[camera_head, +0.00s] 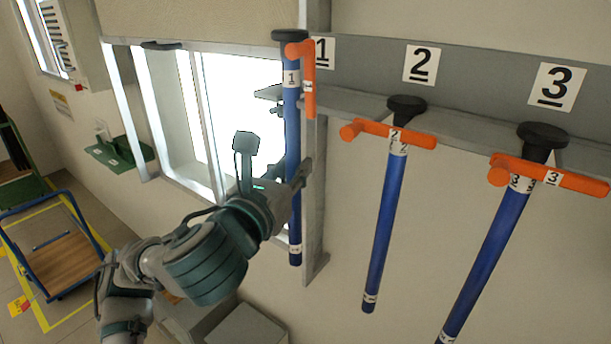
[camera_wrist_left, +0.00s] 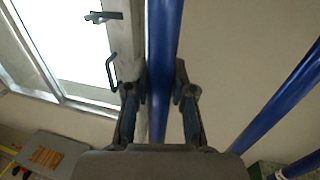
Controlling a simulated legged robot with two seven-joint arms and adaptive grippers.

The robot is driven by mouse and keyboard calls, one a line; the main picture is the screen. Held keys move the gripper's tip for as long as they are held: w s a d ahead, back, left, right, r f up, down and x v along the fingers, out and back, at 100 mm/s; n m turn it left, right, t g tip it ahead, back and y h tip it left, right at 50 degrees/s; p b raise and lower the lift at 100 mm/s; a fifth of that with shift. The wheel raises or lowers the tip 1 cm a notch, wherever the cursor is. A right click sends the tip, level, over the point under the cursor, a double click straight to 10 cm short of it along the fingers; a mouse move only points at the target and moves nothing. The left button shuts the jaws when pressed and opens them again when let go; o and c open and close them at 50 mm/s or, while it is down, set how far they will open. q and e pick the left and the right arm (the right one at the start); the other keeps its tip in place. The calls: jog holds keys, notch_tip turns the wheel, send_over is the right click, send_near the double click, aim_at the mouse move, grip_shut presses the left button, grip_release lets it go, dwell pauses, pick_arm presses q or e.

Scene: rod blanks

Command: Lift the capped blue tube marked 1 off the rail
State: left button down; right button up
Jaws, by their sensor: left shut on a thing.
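The capped blue tube marked 1 (camera_head: 292,130) hangs upright below the black cap (camera_head: 289,36) and orange T-handle (camera_head: 307,80), beside the plate marked 1 on the rail. My left gripper (camera_head: 298,178) is at its lower middle and shut on it. The left wrist view shows the tube (camera_wrist_left: 164,45) running between the two fingers of the left gripper (camera_wrist_left: 157,88). The cap still looks to be at rail height; any gap there is too small to tell. My right gripper is out of view.
Tubes marked 2 (camera_head: 388,215) and 3 (camera_head: 489,248) hang from the grey rail (camera_head: 473,72) to the right. A bright window (camera_head: 240,105) with a ledge is behind the arm. A blue trolley (camera_head: 70,262) stands at lower left.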

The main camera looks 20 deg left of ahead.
pick_arm(q)
jog(key=s+a+b, duration=0.1)
jog(key=s+a, duration=0.1)
jog(key=s, duration=0.5)
jog(key=s+a+b, duration=0.1)
jog(key=s+a, duration=0.2)
jog(key=s, duration=0.5)
jog(key=shift+a, duration=0.25)
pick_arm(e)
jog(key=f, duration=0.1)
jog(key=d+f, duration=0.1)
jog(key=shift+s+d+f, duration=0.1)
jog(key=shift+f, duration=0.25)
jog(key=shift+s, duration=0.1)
